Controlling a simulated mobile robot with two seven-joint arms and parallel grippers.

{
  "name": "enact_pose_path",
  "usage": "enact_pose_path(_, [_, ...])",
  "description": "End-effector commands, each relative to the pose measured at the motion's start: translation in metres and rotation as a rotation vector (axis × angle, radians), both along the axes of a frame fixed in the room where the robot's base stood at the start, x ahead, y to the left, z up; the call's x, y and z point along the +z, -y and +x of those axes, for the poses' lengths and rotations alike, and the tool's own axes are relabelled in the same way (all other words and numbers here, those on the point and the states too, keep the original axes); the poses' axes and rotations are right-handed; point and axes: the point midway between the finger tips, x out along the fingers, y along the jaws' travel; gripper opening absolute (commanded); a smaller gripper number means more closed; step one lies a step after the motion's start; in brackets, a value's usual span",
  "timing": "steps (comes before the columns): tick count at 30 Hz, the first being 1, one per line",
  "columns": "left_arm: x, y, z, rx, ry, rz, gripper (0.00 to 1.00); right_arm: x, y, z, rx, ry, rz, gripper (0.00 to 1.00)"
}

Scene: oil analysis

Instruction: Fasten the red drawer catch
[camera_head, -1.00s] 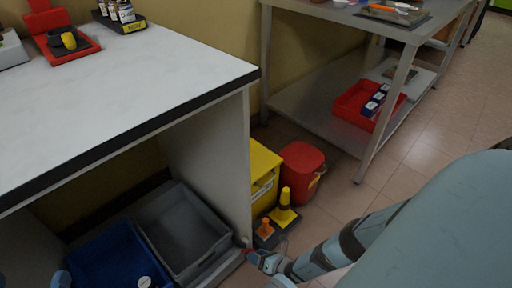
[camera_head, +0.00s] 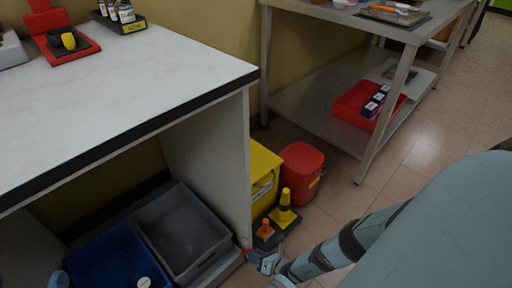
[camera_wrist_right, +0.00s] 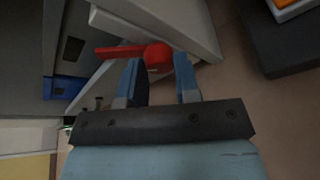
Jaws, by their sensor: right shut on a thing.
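The red drawer catch (camera_wrist_right: 157,56) has a round hub and a flat bar that points left in the right wrist view. It sits at the edge of a pale grey panel. My right gripper (camera_wrist_right: 160,70) is shut on it, with one blue finger on each side of the hub. In the head view the catch (camera_head: 246,252) is a small red spot by the foot of the bench's end panel, and my right gripper (camera_head: 261,261) is at it. The drawer (camera_head: 228,266) is low under the bench. A small pale blue part of my left gripper (camera_head: 59,280) shows at the left; its jaws are unclear.
The drawer holds a grey bin (camera_head: 207,218) and a blue bin (camera_head: 83,262). Yellow and orange cones (camera_head: 284,208) on dark bases, a yellow box (camera_head: 262,165) and a red bucket (camera_head: 302,172) stand close behind my right gripper. Open floor (camera_head: 395,178) lies to the right.

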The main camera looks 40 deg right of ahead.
Motion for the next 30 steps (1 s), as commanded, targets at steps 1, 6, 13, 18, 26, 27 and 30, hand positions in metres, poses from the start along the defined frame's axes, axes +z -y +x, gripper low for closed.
enact_pose_path(1, [0.0006, 0.0003, 0.0001, 0.001, -0.001, -0.003, 0.85, 0.0006, 0.0003, -0.0005, -0.001, 0.001, -0.021, 0.06])
enact_pose_path(6, [0.0008, 0.0009, 0.0004, 0.001, -0.009, -0.010, 0.85, 0.0013, -0.0011, -0.0003, -0.001, 0.011, -0.137, 0.06])
enact_pose_path(13, [-0.0006, 0.0010, 0.0001, 0.000, -0.022, -0.011, 0.85, 0.0015, -0.0030, -0.0008, -0.002, 0.026, -0.347, 0.06])
enact_pose_path(18, [-0.0014, 0.0011, -0.0007, 0.000, -0.029, -0.013, 0.85, 0.0015, -0.0036, -0.0004, -0.003, 0.039, -0.505, 0.06])
enact_pose_path(26, [-0.0039, 0.0010, -0.0022, -0.001, -0.039, -0.015, 0.85, 0.0009, -0.0055, -0.0008, -0.002, 0.055, -0.711, 0.06])
enact_pose_path(27, [-0.0044, 0.0010, -0.0024, -0.002, -0.040, -0.014, 0.85, 0.0010, -0.0056, -0.0007, -0.002, 0.058, -0.737, 0.06])
enact_pose_path(30, [-0.0052, 0.0010, -0.0027, -0.001, -0.043, -0.014, 0.85, 0.0010, -0.0054, -0.0004, -0.003, 0.062, -0.792, 0.06])
